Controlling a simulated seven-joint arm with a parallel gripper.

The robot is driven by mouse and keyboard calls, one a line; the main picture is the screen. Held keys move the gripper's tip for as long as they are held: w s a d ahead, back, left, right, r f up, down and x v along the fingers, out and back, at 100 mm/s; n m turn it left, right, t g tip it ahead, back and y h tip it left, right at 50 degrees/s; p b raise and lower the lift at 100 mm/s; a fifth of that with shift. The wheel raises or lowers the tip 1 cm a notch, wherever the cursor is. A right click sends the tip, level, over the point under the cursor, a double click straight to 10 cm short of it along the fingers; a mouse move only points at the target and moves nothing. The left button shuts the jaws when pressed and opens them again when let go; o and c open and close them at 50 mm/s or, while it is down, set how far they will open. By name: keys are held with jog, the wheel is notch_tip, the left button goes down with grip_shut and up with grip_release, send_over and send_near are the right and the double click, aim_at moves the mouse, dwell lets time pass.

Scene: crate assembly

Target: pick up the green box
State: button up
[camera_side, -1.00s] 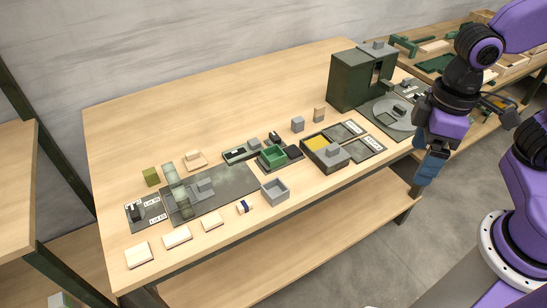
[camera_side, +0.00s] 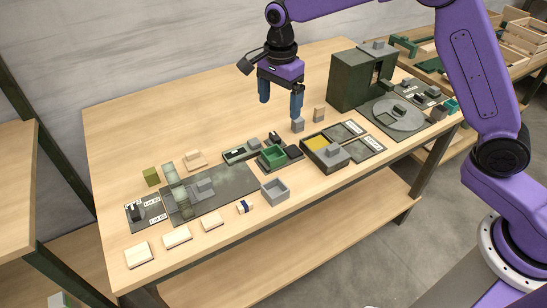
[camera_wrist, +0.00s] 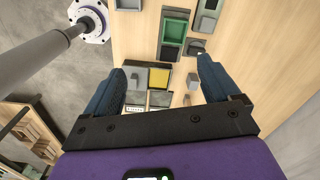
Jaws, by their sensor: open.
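A green open-topped box (camera_side: 273,156) sits on a dark base in the middle of the workbench. It also shows near the top of the wrist view (camera_wrist: 173,31). My gripper (camera_side: 281,106) is above the bench, behind the box in the side view, with its blue fingers pointing down. In the wrist view its fingers (camera_wrist: 162,72) are spread wide with nothing between them; the green box lies beyond them. An olive-green block (camera_side: 151,176) stands at the left of the bench, and a small teal box (camera_side: 451,106) at the far right end.
A grey open box (camera_side: 275,192) stands in front of the green box. A divided tray with a yellow compartment (camera_side: 317,143) is to its right. A tall dark green cabinet (camera_side: 353,82) stands at the back right. The back left of the bench is clear.

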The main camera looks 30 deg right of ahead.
jog(key=w+f+m, duration=0.2)
jog(key=w+m, duration=0.1)
jog(key=w, duration=0.1)
send_near(274, 149)
jog(key=shift+s+a+f, duration=0.3)
jog(key=shift+s+f, duration=0.2)
jog(key=shift+s+a+f, duration=0.3)
jog(key=shift+s+f, duration=0.15)
jog(key=shift+s, duration=0.05)
jog(key=shift+s+a+f, duration=0.1)
jog(key=shift+f, duration=1.3)
jog(key=shift+s+a+f, duration=0.1)
jog(key=shift+f, duration=1.3)
jog(key=shift+c, duration=0.3)
jog(key=c, duration=1.2)
jog(key=shift+o, duration=0.2)
jog(key=shift+r, duration=0.1)
